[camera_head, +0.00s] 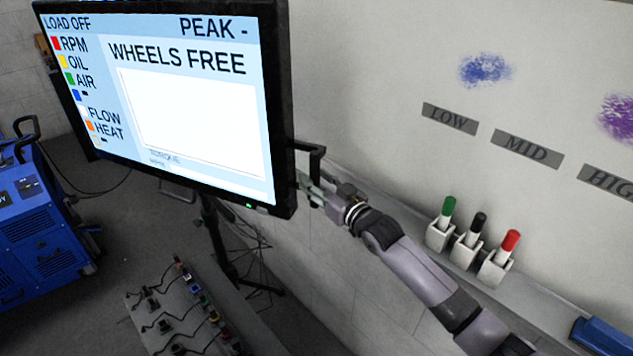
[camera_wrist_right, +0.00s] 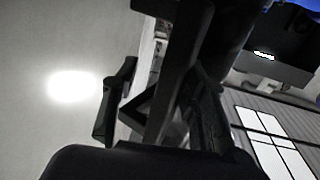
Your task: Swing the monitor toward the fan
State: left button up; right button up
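The monitor (camera_head: 190,90) is a large black-framed screen reading "WHEELS FREE" and "LOAD OFF", on a dark stand (camera_head: 215,235). A black bracket-shaped handle (camera_head: 316,150) sticks out from its right edge. My right gripper (camera_head: 308,188) is at this handle. In the right wrist view, the handle bar (camera_wrist_right: 165,85) runs between the spread fingers of my right gripper (camera_wrist_right: 160,105), with a gap visible beside the left finger. Contact on the other side is unclear. No clear fan shows; a blue machine (camera_head: 40,225) stands at the left. My left gripper is out of view.
The wall with LOW (camera_head: 450,119) and MID (camera_head: 527,148) labels is close behind my right arm. A ledge holds green, black and red markers (camera_head: 505,247) and a blue block (camera_head: 600,338). A panel of cabled connectors (camera_head: 190,315) is below the monitor. Floor is open at left.

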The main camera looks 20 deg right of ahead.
jog(key=shift+s+f, duration=0.1)
jog(key=shift+s, duration=0.05)
jog(key=shift+s+f, duration=0.1)
jog(key=shift+s, duration=0.1)
jog(key=v, duration=1.1)
jog(key=shift+s, duration=0.25)
jog(key=shift+d, duration=0.2)
